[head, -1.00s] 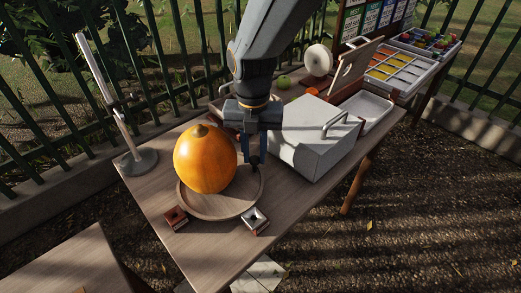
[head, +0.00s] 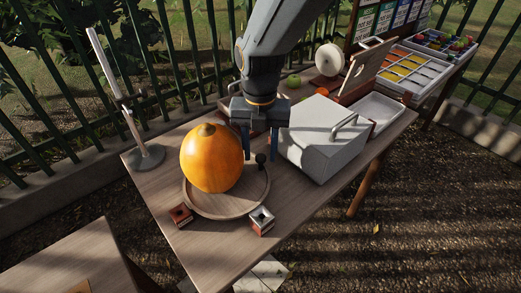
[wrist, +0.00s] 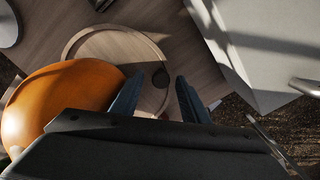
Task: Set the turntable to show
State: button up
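A round wooden turntable (head: 222,208) lies on the table and carries a large orange pumpkin (head: 212,160), left of its middle. A small dark knob (head: 261,160) stands at the turntable's far right rim; it also shows in the wrist view (wrist: 160,78). My gripper (head: 260,156) is open and empty, pointing down at the knob. In the wrist view its fingertips (wrist: 158,82) are apart on either side of the knob, which looks clear of both. Two small square blocks sit by the near rim: a red-brown one (head: 181,215) and a pale-topped one (head: 261,221).
A white box with a handle (head: 318,140) stands close to the right of my gripper. A lamp-like stand (head: 148,157) is at the back left. Fruit, a white round object (head: 329,59) and coloured trays (head: 405,65) lie behind. The table's front right is clear.

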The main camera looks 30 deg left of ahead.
notch_tip(320, 180, up, 8)
jog(key=shift+f+b, duration=0.1)
jog(key=shift+b, duration=0.7)
